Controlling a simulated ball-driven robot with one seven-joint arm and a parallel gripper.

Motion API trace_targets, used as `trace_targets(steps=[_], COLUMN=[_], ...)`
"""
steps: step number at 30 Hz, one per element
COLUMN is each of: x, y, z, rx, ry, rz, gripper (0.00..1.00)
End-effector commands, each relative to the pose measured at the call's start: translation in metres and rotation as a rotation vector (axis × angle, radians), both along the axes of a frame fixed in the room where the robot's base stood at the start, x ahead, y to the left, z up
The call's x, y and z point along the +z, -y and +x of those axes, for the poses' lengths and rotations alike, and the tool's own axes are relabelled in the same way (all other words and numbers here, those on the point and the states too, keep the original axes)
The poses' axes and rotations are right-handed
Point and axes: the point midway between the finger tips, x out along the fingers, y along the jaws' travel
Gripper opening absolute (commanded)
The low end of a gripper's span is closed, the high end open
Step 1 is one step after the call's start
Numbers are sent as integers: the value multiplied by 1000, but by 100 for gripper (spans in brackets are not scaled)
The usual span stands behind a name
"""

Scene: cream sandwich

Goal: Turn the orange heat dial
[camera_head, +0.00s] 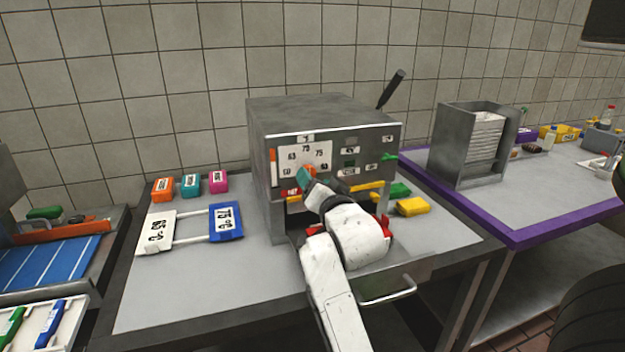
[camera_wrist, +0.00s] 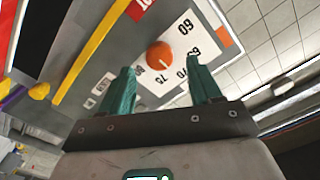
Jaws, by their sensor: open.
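The orange heat dial (camera_wrist: 160,54) sits on a white number plate on the front of the grey machine (camera_head: 335,112). A short pale mark shows on the dial. The plate (camera_head: 300,152) also shows in the head view, with numbers including 63, 70 and 75. My gripper (camera_wrist: 160,68) is open, its teal fingers spread to either side of the dial in the wrist view. Whether the fingers touch it I cannot tell. In the head view my gripper (camera_head: 305,178) is at the plate's lower edge and mostly hides the dial.
A white 65°C sign (camera_head: 160,235) and a blue 75°C sign (camera_head: 226,222) lie left of the machine. Orange (camera_head: 162,189), teal (camera_head: 190,186) and pink (camera_head: 218,182) blocks stand behind them. A yellow block (camera_head: 412,207) lies right. A grey rack (camera_head: 478,145) stands farther right.

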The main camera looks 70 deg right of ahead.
Motion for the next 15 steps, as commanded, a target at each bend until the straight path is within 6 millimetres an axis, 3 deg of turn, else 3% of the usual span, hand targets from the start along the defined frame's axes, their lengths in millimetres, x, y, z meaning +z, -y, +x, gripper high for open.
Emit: trace_targets(steps=[6,15], x=[-3,-1], y=[-33,-56], z=[-28,-47], rx=[1,1], ry=[-2,-1], rz=[1,0], gripper=[63,63])
